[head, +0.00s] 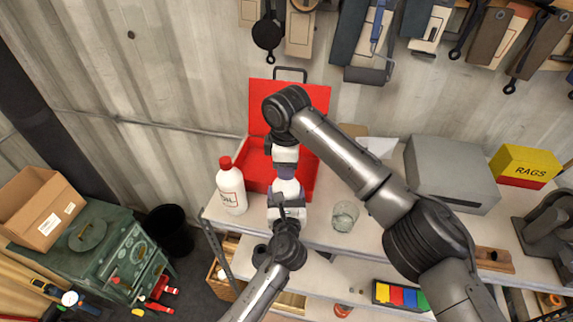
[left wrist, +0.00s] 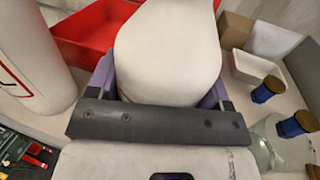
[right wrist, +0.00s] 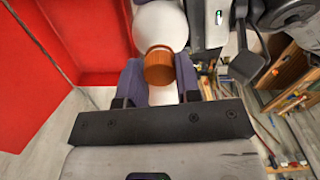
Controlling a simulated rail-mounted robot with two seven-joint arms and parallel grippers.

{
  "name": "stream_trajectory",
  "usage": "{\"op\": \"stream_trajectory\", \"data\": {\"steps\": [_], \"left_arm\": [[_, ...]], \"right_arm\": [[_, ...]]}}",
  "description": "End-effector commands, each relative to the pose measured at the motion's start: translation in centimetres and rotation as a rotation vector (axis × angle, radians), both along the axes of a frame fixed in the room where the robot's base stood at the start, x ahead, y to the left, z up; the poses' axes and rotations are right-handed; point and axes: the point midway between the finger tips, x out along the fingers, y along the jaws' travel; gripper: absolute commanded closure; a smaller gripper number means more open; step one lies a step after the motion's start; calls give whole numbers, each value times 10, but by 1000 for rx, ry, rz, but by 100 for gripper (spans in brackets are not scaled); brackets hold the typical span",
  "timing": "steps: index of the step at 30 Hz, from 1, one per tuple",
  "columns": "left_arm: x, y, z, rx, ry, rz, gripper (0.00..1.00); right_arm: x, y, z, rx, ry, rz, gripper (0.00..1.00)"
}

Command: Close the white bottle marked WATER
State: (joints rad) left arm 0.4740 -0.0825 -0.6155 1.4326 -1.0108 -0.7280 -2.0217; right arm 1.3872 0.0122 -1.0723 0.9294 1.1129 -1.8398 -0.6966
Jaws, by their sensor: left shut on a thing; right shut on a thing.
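A plain white bottle (left wrist: 167,50) fills the middle of the left wrist view; no WATER marking shows. My left gripper (head: 287,193) is shut around it, with purple fingers on both sides. My right gripper (head: 286,172) comes from above, in line with the left one. In the right wrist view an orange-brown cap (right wrist: 159,66) sits between the fingertips, and the gripper is shut on it. The white bottle (right wrist: 160,22) shows just beyond the cap. I cannot tell whether the cap is seated on the neck. In the head view the grippers mostly hide bottle and cap.
A white bottle with a red cap (head: 231,187) stands to the left on the shelf bench. An open red toolbox (head: 310,165) is behind the grippers. A glass jar (head: 344,216) stands to the right. A grey box (head: 452,174) and a yellow RAGS box (head: 524,166) are farther right.

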Motion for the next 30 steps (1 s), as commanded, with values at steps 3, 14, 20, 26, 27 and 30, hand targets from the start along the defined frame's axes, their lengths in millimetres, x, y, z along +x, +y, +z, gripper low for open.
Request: {"op": "stream_trajectory", "data": {"steps": [3,14,20,26,27,30], "left_arm": [[0,0,-1,1,1,0,93],[0,0,-1,1,1,0,93],[0,0,-1,1,1,0,93],[0,0,-1,1,1,0,93],[0,0,-1,1,1,0,93],[0,0,-1,1,1,0,93]], "right_arm": [[-1,1,-1,3,3,-255,90],[-2,2,-1,2,4,-1060,90],[-2,3,-1,2,5,-1522,90],[-1,2,-1,1,2,-1955,90],[-1,2,-1,1,1,-2037,90],[-1,2,-1,1,2,-2245,90]]}}
